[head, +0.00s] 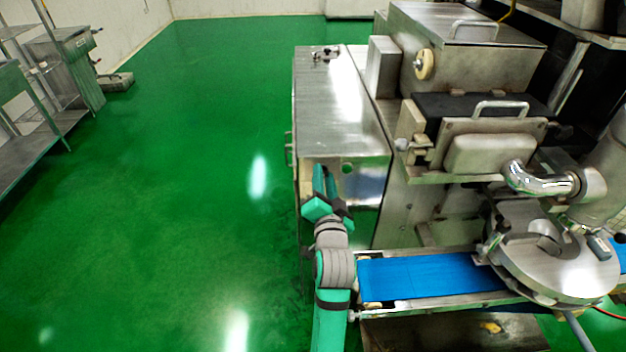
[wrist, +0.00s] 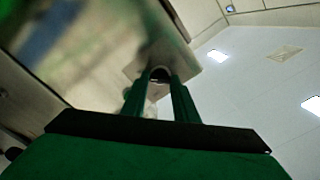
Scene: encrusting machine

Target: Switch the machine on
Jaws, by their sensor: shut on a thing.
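The encrusting machine (head: 340,100) is a large steel cabinet with boxy hoppers on its right side. My gripper (head: 322,180) is at the cabinet's near end face, left of the blue belt. In the wrist view, the two green fingers of my gripper (wrist: 161,80) are close together, with a small dark round knob (wrist: 160,73) between their tips. The knob sits on a pale plate (wrist: 190,62) on the machine's face. The gripper is shut on this knob. In the head view my gripper hides the knob, and I cannot tell which way it is turned.
A blue conveyor belt (head: 425,277) runs to the right of my arm, under a round steel head (head: 560,265). Steel shelving (head: 40,125) stands at the far left. The green floor (head: 170,200) between them is clear.

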